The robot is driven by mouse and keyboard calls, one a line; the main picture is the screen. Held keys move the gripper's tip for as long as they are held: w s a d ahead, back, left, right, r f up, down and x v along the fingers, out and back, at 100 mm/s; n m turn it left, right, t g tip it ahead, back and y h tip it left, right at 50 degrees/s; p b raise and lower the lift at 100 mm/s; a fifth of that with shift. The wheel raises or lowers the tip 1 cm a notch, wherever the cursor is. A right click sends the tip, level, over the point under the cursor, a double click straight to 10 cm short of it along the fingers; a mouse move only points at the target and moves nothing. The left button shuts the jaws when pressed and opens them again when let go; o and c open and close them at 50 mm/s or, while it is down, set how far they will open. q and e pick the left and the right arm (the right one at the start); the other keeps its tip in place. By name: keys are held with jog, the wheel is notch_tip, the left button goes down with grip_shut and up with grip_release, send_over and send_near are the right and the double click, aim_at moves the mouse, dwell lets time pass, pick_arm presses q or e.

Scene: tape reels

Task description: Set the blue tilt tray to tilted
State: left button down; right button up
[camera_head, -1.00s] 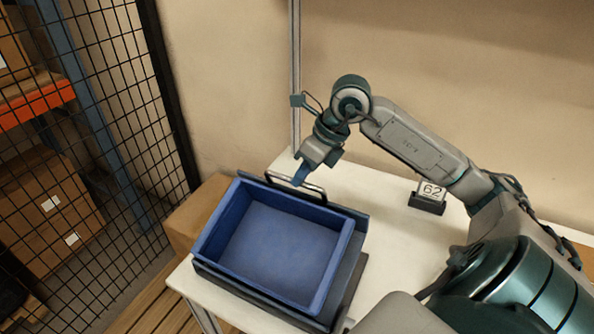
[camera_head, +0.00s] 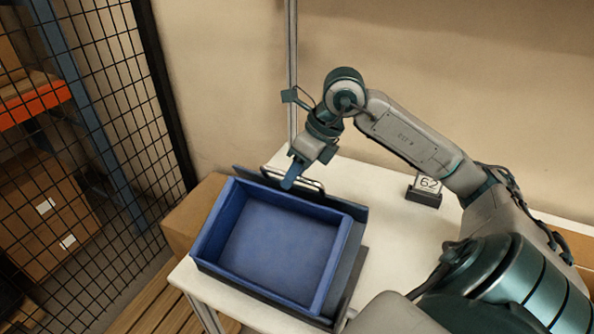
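The blue tilt tray (camera_head: 279,247) is an empty open box on a dark base (camera_head: 345,296) at the left end of the white table. A dark plate shows raised behind its far edge, and the tray looks tipped toward the front left. A metal bar handle (camera_head: 312,184) is at the tray's far side. My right gripper (camera_head: 289,184) points down at that handle, with its blue fingers at the bar. Whether the fingers are closed around the bar I cannot tell. My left gripper is not in view.
Cardboard boxes (camera_head: 41,218) and a black mesh fence (camera_head: 120,140) are at left. A plain wall and a vertical post (camera_head: 292,80) stand behind.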

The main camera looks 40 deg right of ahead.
jog(key=shift+a+r, duration=0.1)
jog(key=shift+r, duration=0.05)
dwell(0.3)
jog(key=shift+s+d+r+b, duration=0.1)
jog(key=shift+d+r+b, duration=0.25)
jog(key=shift+r, duration=0.25)
jog(key=b+v, duration=0.2)
jog(key=v, duration=0.7)
jog(key=shift+s+r, duration=0.15)
jog(key=shift+s, duration=0.1)
